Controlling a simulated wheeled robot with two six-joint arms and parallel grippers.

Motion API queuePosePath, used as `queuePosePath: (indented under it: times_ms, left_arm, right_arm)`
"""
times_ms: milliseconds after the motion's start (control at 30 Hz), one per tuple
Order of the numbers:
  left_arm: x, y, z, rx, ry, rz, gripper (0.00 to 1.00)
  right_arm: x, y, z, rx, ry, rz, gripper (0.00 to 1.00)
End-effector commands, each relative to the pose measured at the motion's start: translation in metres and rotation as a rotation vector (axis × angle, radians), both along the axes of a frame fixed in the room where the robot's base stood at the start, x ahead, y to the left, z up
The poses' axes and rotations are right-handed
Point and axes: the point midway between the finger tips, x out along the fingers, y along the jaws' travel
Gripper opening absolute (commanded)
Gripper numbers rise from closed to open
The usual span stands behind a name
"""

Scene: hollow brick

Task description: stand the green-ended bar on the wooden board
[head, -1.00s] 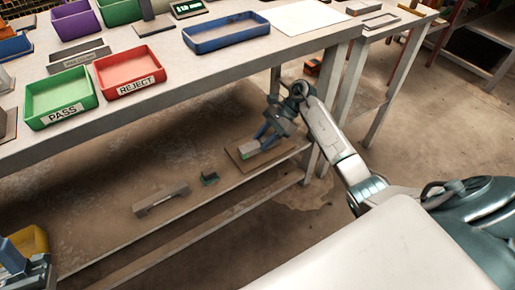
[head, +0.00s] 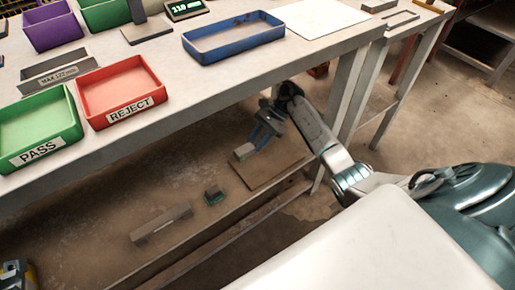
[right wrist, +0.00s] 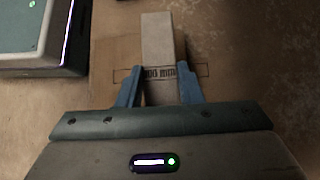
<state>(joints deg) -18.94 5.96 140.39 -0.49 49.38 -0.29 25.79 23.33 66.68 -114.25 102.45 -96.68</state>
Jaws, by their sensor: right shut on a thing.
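My right gripper (head: 262,137) is low under the workbench, shut on the green-ended bar (head: 243,151). The green end does not show there.
A dark box (right wrist: 40,40) stands left in the wrist view.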

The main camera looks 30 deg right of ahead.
Motion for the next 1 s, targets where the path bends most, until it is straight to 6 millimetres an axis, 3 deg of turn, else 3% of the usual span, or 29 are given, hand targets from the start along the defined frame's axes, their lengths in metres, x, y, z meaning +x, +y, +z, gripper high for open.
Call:
queuePosePath:
  times_ms: [300, 667, 700, 767, 800, 1000]
  left_arm:
    - [0.000, 0.000, -0.003, -0.005, -0.013, 0.001, 0.45]
    - [0.000, 0.000, -0.008, -0.005, -0.016, 0.001, 0.45]
    - [0.001, 0.000, -0.005, -0.006, -0.018, 0.001, 0.45]
    - [0.001, 0.000, -0.003, -0.007, -0.020, 0.001, 0.45]
    - [0.001, 0.000, -0.003, -0.007, -0.023, 0.002, 0.45]
    - [0.000, 0.000, -0.002, -0.007, -0.026, 0.001, 0.45]
  right_arm:
    - [0.000, 0.001, -0.037, 0.001, 0.000, 0.000, 0.01]
    - [0.000, 0.000, -0.043, 0.000, -0.002, 0.001, 0.01]
    - [0.000, 0.000, -0.041, -0.001, -0.001, 0.001, 0.38]
    - [0.000, 0.000, -0.040, 0.000, -0.001, 0.001, 0.50]
    - [0.000, 0.000, -0.040, 0.000, -0.001, 0.001, 0.54]
    - [0.000, 0.000, -0.040, 0.000, -0.001, 0.001, 0.54]
